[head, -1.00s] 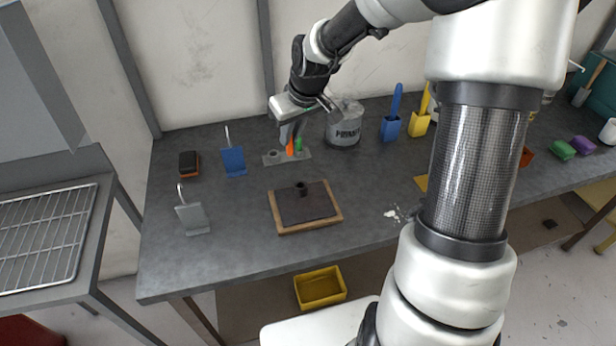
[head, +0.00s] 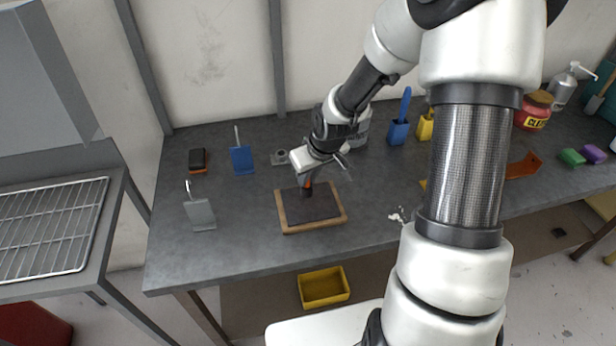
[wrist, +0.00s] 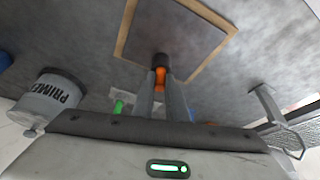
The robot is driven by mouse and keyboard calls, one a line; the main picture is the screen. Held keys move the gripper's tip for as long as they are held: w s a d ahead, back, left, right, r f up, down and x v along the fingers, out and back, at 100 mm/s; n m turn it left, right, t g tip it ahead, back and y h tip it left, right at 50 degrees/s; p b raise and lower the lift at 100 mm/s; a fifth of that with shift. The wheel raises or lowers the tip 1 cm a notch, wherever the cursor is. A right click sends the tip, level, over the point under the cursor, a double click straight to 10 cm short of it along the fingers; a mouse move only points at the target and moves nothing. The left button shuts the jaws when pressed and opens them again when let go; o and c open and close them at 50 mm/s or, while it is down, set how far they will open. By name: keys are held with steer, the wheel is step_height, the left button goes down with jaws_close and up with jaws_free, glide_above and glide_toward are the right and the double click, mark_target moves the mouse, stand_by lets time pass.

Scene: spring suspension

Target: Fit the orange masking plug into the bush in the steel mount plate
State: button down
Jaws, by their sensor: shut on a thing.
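My gripper (head: 308,180) is shut on the orange masking plug (wrist: 160,79), which also shows as a small orange spot in the head view (head: 308,184). The plug sits between the two fingertips, directly over the dark bush (wrist: 161,59). The bush stands up from the dark mount plate (head: 318,208), which lies in a wooden frame (head: 311,228). In the wrist view the plug's end meets the bush's outline. I cannot tell whether it is in the bush or just above it.
A grey holder plate (head: 279,157) lies behind, with a green plug (wrist: 118,107) beside it in the wrist view. A primer tin (wrist: 50,98) stands near it. The front left bench is clear.

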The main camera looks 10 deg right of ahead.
steer(key=c, duration=2.2)
jaws_free()
steer(key=shift+f, duration=0.15)
steer(key=o, duration=0.4)
steer(key=shift+o, duration=0.2)
steer(key=shift+r, duration=0.2)
steer(key=shift+r, duration=0.25)
steer(key=p+v, duration=0.3)
steer(key=v, duration=0.8)
steer(key=shift+s+r, duration=0.25)
